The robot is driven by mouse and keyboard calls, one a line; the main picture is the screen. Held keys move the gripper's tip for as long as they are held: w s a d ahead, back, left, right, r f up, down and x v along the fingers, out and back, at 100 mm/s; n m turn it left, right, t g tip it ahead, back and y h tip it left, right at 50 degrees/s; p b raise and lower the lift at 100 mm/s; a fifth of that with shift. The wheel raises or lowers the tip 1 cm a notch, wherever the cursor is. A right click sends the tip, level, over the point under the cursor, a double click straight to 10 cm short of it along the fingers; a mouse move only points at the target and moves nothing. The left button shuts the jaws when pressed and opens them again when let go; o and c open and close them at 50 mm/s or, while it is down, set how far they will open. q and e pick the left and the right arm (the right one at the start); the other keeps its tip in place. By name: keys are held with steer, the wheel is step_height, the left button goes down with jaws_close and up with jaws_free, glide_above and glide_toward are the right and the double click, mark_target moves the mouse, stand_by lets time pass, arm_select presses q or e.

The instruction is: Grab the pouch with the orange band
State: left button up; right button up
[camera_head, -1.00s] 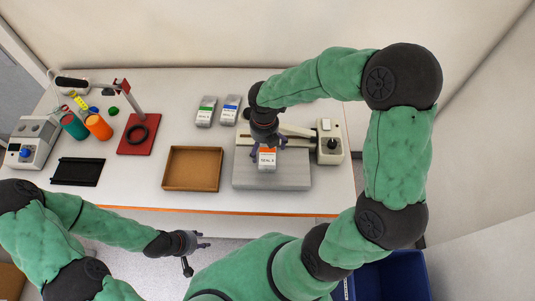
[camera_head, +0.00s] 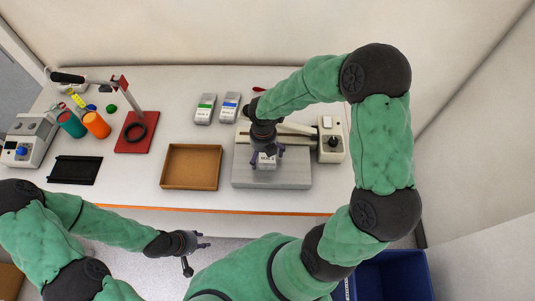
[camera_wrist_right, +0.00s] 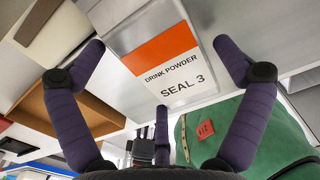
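The pouch with the orange band (camera_wrist_right: 160,50) lies label up on the sealer's grey plate (camera_head: 243,174). Its label reads "DRINK POWDER SEAL 3" in the right wrist view. In the head view only a small white part of this pouch (camera_head: 265,163) shows; my right gripper covers its band. My right gripper (camera_head: 267,153) is directly over it, purple fingers spread on either side. In the wrist view the fingertips stand apart from the pouch edges. My left gripper (camera_head: 199,241) is empty, its fingers spread, in front of the table edge.
A green-banded pouch (camera_head: 205,108) and a blue-banded pouch (camera_head: 230,107) lie behind. The sealer's control box (camera_head: 331,143) stands right of the plate. A shallow brown tray (camera_head: 192,187) lies left of it. A red-based stand (camera_head: 135,142) and orange and teal cylinders are farther left.

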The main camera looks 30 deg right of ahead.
steer(key=c, duration=0.9)
steer(key=shift+c, duration=0.2)
